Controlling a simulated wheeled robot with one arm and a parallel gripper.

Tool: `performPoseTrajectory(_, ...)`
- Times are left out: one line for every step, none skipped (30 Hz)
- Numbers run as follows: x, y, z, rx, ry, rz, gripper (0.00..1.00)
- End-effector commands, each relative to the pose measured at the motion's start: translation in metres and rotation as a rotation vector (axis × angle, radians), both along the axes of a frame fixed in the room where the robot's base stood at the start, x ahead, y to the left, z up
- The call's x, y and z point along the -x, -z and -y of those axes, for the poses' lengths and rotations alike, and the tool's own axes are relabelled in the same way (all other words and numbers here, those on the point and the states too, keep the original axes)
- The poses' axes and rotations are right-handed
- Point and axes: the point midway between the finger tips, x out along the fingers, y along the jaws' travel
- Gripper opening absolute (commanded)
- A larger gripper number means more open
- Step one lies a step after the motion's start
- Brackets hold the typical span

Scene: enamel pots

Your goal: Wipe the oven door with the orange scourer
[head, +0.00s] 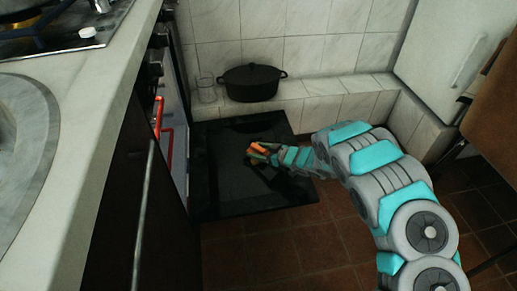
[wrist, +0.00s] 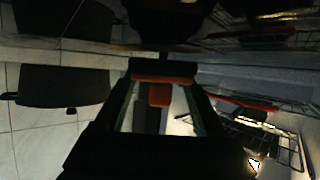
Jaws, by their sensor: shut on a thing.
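The oven door (head: 222,180) is folded down flat, its dark inner face up, in the middle of the head view. My gripper (head: 257,152) is over the middle of this face, reaching in from the right. It is shut on the orange scourer (head: 263,147), whose orange also shows between the fingers in the wrist view (wrist: 160,95). The fingers hide part of the scourer. I cannot tell whether the scourer touches the door.
A black lidded pot (head: 252,84) and a clear glass (head: 205,90) stand on the tiled ledge behind the door. The oven opening with a red-edged rack (head: 160,117) is at left. A counter (head: 75,110) runs along the left. Brown floor tiles (head: 290,245) lie open in front.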

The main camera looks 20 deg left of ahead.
Motion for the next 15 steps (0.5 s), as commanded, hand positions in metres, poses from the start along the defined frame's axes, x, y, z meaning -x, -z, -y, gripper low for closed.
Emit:
performPoseTrajectory(0.002,0.0,0.001,0.001,0.0,0.0,0.17)
performPoseTrajectory(0.003,0.001,0.002,0.002,0.0,-0.001,0.17)
performPoseTrajectory(0.005,0.001,0.003,0.003,-0.001,-0.001,0.17)
performPoseTrajectory(0.007,0.002,0.005,0.004,0.0,-0.001,0.17)
performPoseTrajectory(0.009,0.002,0.006,0.004,0.001,-0.002,0.17)
performPoseTrajectory(0.012,0.003,0.008,0.006,0.001,-0.002,0.17)
performPoseTrajectory(0.014,0.002,0.01,0.006,0.002,-0.001,0.17)
performPoseTrajectory(0.015,0.002,0.011,0.005,0.002,-0.001,0.17)
performPoseTrajectory(0.018,0.002,0.012,0.005,0.0,0.001,0.17)
performPoseTrajectory(0.021,0.002,0.013,0.004,-0.001,0.0,0.17)
performPoseTrajectory(0.023,0.003,0.014,0.004,-0.001,-0.001,0.17)
performPoseTrajectory(0.025,0.003,0.016,0.004,-0.001,-0.002,0.17)
performPoseTrajectory(0.027,0.003,0.017,0.004,0.001,-0.002,0.17)
performPoseTrajectory(0.028,0.004,0.017,0.004,0.001,-0.002,0.17)
performPoseTrajectory(0.028,0.004,0.018,0.004,0.001,-0.002,0.17)
